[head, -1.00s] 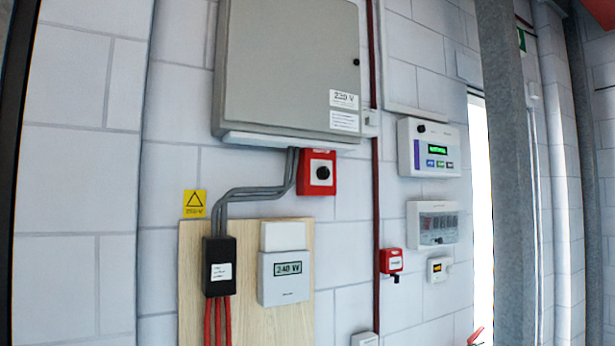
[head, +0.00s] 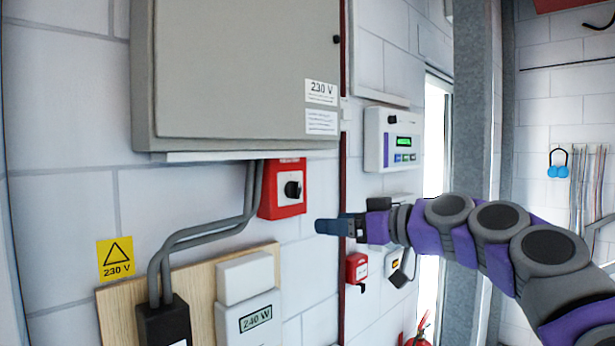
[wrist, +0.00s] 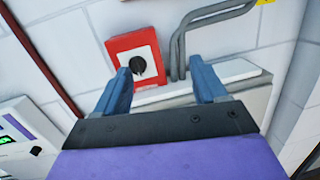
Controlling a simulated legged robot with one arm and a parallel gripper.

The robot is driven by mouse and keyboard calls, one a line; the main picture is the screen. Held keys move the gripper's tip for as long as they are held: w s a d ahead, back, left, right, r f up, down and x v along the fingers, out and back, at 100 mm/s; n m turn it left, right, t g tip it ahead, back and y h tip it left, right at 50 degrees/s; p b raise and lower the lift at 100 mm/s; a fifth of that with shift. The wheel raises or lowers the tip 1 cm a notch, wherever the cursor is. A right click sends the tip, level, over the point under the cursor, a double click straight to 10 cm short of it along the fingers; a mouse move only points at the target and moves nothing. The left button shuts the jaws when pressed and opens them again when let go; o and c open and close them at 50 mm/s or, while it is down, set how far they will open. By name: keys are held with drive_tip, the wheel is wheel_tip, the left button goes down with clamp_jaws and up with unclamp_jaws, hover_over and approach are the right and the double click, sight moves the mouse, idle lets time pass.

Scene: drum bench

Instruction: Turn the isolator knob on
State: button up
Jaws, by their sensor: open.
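The isolator is a red box with a white face and a black knob (head: 293,189), on the wall just under the grey cabinet. In the head view my gripper (head: 322,226) is to the right of the red box (head: 270,191) and a little lower, apart from it. In the wrist view the black knob (wrist: 138,64) shows beside the tip of the left finger, and the two blue fingers (wrist: 163,80) are spread with nothing between them.
The grey cabinet (head: 235,70) overhangs the red box. Grey conduits (head: 200,232) run down its left side to a black box (head: 164,322). A 240 W meter (head: 250,320) is below. A red call point (head: 356,267) and a display panel (head: 393,138) are to the right.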

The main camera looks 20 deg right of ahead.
drive_tip(key=d+r+t+h+p, duration=0.1)
drive_tip(key=d+r+t, duration=0.15)
drive_tip(key=d, duration=0.35)
approach(299, 191)
drive_tip(key=shift+m+g, duration=0.25)
drive_tip(key=shift+m, duration=0.15)
drive_tip(key=p+x, duration=0.1)
drive_tip(key=x, duration=0.2)
drive_tip(key=a+x, duration=0.1)
drive_tip(key=x, duration=0.2)
drive_tip(key=p+x, duration=0.1)
drive_tip(key=x, duration=0.2)
drive_tip(key=shift+s+a+r+p, duration=0.2)
drive_tip(key=shift+r+p, duration=0.05)
drive_tip(key=shift+p, duration=0.05)
drive_tip(key=shift+w, duration=0.2)
drive_tip(key=shift+w+d+f, duration=0.1)
drive_tip(key=shift+w+d, duration=0.25)
drive_tip(key=shift+d, duration=0.4)
drive_tip(key=shift+d+f, duration=0.1)
drive_tip(key=shift+d, duration=0.45)
drive_tip(key=shift+s+a, duration=0.1)
drive_tip(key=shift+a, duration=0.85)
drive_tip(key=c, duration=0.4)
drive_tip(key=shift+d, duration=0.35)
drive_tip(key=c, duration=0.5)
drive_tip(key=shift+c, duration=0.7)
